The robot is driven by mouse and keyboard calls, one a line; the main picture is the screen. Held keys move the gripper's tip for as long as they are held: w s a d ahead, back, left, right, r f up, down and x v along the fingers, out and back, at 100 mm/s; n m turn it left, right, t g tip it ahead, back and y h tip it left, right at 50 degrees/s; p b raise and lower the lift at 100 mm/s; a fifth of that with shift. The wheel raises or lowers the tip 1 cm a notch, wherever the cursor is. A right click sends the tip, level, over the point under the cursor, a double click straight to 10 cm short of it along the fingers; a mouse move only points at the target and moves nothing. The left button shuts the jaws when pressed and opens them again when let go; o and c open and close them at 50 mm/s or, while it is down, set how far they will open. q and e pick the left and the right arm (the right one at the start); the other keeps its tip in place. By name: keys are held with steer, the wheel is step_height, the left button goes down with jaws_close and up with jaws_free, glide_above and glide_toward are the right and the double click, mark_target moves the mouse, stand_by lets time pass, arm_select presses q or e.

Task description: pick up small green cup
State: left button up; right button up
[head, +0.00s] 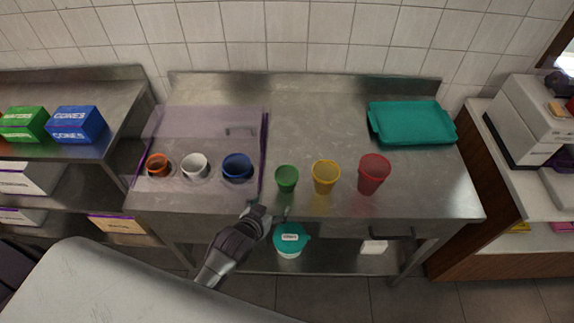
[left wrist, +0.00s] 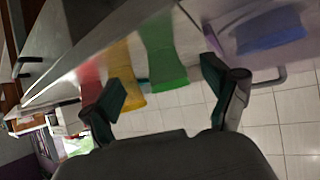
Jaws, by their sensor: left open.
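The small green cup (head: 287,178) stands upright on the steel table, left of a yellow cup (head: 325,177) and a larger red cup (head: 373,174). My left gripper (head: 268,212) is at the table's front edge, in front and a little left of the green cup, apart from it. In the left wrist view the open fingers (left wrist: 172,88) frame the green cup (left wrist: 162,58), with the yellow cup (left wrist: 122,62) and the red cup (left wrist: 90,80) to its left. Nothing is between the fingers. My right gripper is not in view.
A clear purple-edged cover (head: 205,122) stands over orange, white and blue bowls (head: 237,167) at left. A teal tray (head: 412,123) lies at back right. A teal-lidded tub (head: 290,240) is on the shelf below. The table (head: 310,115) behind the cups is clear.

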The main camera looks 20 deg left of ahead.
arm_select(q)
steer(key=shift+t, duration=0.6)
steer(key=w+r, duration=0.2)
steer(key=r, duration=0.1)
steer(key=shift+w+d+r, duration=0.1)
steer(key=shift+w, duration=0.3)
steer(key=b, duration=0.4)
glide_toward(291, 174)
steer(key=shift+x, duration=1.25)
steer(key=shift+w+f+b, duration=0.25)
steer(key=shift+w+b, duration=0.05)
steer(key=shift+w, duration=0.2)
steer(key=shift+w+f, duration=0.15)
steer(key=shift+w, duration=0.05)
steer(key=b+x, duration=0.4)
steer(key=shift+w+f+b, duration=0.15)
steer(key=shift+b, duration=0.25)
steer(key=shift+w+f, duration=0.15)
steer(key=shift+w, duration=0.35)
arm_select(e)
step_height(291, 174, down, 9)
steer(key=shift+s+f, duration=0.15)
arm_select(q)
steer(key=shift+s, duration=0.1)
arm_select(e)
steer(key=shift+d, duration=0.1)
arm_select(q)
steer(key=c, duration=0.8)
